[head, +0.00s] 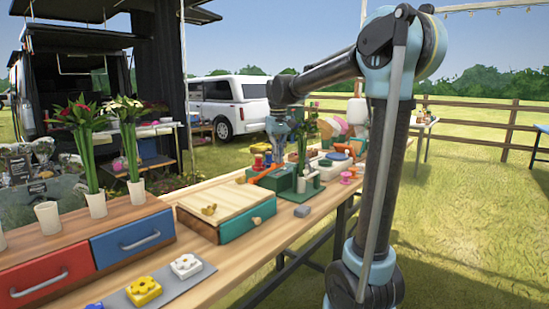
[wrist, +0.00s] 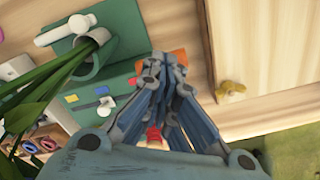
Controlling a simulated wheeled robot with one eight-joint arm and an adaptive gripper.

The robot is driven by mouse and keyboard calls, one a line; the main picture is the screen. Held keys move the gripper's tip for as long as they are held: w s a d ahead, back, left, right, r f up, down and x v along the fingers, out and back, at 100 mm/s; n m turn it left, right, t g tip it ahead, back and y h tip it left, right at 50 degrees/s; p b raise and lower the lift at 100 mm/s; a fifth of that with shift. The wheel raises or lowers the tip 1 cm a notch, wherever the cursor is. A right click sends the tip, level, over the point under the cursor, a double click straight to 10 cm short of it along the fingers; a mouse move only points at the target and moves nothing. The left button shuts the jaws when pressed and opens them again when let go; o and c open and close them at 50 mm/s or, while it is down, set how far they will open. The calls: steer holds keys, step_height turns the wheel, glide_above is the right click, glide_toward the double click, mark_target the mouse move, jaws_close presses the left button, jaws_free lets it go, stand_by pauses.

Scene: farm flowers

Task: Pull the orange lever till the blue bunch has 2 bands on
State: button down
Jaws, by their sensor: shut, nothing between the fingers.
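My gripper (wrist: 162,66) is shut and empty, with its fingertips over the orange lever (wrist: 177,57) in the wrist view. The fingers hide part of the lever, and I cannot tell whether they touch it. In the head view the orange lever (head: 262,173) slants at the left of the green machine (head: 283,181), below my gripper (head: 279,158). A bunch of green stems (wrist: 62,78) passes through a ring-shaped holder (wrist: 93,62) on the machine. The bunch (head: 302,146) stands upright in the head view. Its flower colour and any bands are too small or hidden to tell.
A wooden box with a teal drawer (head: 240,226) stands left of the machine, with a small golden piece (head: 209,210) on top. Red and blue drawers (head: 133,239) and potted flowers are at left. Spools and cups crowd behind.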

steer(key=shift+s+d+f, duration=0.2)
steer(key=shift+d+f, duration=0.05)
steer(key=shift+f, duration=0.3)
steer(key=shift+s+d+f, duration=0.2)
steer(key=shift+d+f, duration=0.1)
steer(key=shift+f, duration=0.25)
steer(key=shift+s+d+f, duration=0.2)
steer(key=shift+d+f, duration=0.05)
steer(key=shift+f, duration=0.3)
steer(key=shift+s+d+f, duration=0.15)
steer(key=shift+f, duration=0.45)
steer(key=shift+s+d+f, duration=0.1)
steer(key=shift+d+f, duration=0.05)
steer(key=shift+f, duration=0.45)
steer(key=shift+s+d+f, duration=0.15)
steer(key=shift+f, duration=0.45)
steer(key=shift+f, duration=0.1)
